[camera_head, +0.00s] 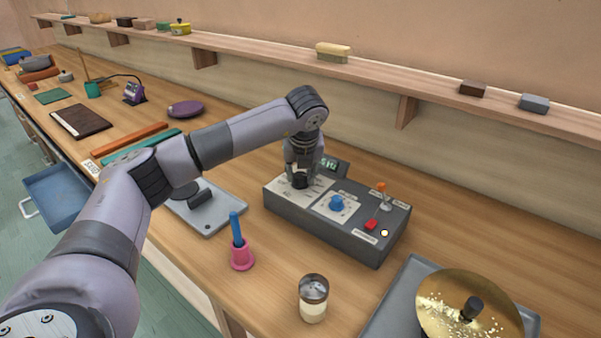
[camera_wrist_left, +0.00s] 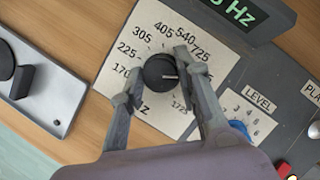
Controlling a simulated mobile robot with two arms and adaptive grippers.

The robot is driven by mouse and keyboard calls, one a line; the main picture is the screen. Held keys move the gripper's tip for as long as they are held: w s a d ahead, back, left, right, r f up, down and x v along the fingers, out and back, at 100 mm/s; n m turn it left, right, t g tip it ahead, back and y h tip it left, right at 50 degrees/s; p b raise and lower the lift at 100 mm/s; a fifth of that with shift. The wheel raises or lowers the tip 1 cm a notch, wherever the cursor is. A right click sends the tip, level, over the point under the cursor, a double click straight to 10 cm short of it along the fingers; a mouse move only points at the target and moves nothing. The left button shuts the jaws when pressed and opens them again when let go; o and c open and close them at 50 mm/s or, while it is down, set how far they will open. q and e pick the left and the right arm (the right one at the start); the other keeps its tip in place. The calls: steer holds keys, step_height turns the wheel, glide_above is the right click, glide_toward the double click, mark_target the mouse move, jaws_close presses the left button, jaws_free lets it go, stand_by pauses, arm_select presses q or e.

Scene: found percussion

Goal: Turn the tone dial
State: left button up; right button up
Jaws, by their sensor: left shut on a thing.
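The tone dial is a black round knob (camera_wrist_left: 160,70) with a light pointer line, on a white plate (camera_wrist_left: 118,66) printed with Hz numbers. The plate is at the left end of a grey control box (camera_head: 325,235). My left gripper (camera_head: 300,178) is over this end of the box. In the left wrist view its two fingers (camera_wrist_left: 156,78) are on either side of the black knob, shut on it. A small display (camera_head: 331,165) with green characters stands behind; its reading is partly cut off. My right gripper is not in view.
The box also carries a blue level knob (camera_head: 337,203), a red switch (camera_head: 371,224) and an orange-tipped lever (camera_head: 382,189). A pink bell-shaped item with blue handle (camera_head: 241,256), a jar (camera_head: 313,298) and a brass cymbal (camera_head: 455,300) stand in front. A grey tray (camera_head: 222,223) lies left.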

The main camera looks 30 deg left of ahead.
arm_select(q)
steer(key=shift+c, duration=0.4)
steer(key=shift+a+f+m+t+b, duration=0.1)
steer(key=shift+m+t+b, duration=0.2)
steer(key=shift+m+b, duration=0.4)
steer(key=shift+m+h+b, duration=0.35)
steer(key=shift+m+h, duration=0.05)
steer(key=shift+m, duration=0.3)
steer(key=shift+m+h+b, duration=0.4)
steer(key=shift+m+h, duration=0.1)
steer(key=shift+m, duration=0.9)
steer(key=shift+t, duration=0.3)
steer(key=o, duration=1.1)
steer(key=shift+o, duration=0.2)
